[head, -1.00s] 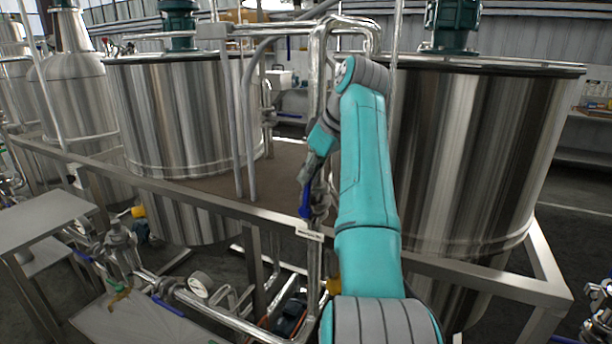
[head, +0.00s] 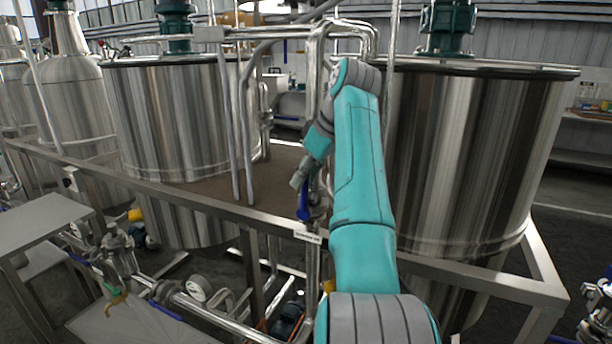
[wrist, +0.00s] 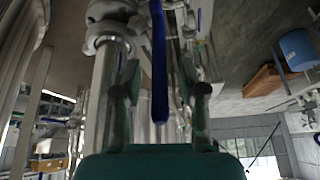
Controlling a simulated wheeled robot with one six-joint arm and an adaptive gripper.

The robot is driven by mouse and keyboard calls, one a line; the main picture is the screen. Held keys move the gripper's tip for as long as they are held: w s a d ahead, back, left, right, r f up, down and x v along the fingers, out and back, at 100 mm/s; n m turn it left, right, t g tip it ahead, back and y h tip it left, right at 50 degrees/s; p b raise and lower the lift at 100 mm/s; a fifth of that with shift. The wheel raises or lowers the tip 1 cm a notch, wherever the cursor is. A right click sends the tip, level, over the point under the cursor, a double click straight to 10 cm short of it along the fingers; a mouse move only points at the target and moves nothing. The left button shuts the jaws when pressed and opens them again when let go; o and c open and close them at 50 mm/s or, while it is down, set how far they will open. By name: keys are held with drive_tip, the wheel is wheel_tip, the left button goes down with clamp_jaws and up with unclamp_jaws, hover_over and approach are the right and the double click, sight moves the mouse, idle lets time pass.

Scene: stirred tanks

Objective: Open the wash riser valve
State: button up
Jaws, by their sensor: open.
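The wash riser valve has a blue lever handle (head: 304,207), on the thin steel riser pipe just above a small white label (head: 308,237) on the frame rail. My gripper (head: 298,181) is at the valve, just above the visible blue part; the arm comes in from the right. In the wrist view, the blue lever (wrist: 158,65) runs down the middle between the two fingers of my open gripper (wrist: 160,95), with its free end toward the palm. Gaps show on both sides of it. The valve body is partly hidden in the head view.
Large steel tanks stand left (head: 180,120) and right (head: 475,150) of the riser. A steel frame rail (head: 200,199) crosses in front below the valve. Lower pipework with a gauge (head: 200,288) lies at the lower left. In the wrist view, a steel pipe (wrist: 104,85) runs close to the left finger.

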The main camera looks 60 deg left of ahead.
drive_tip(key=v, duration=1.2)
idle(0.4)
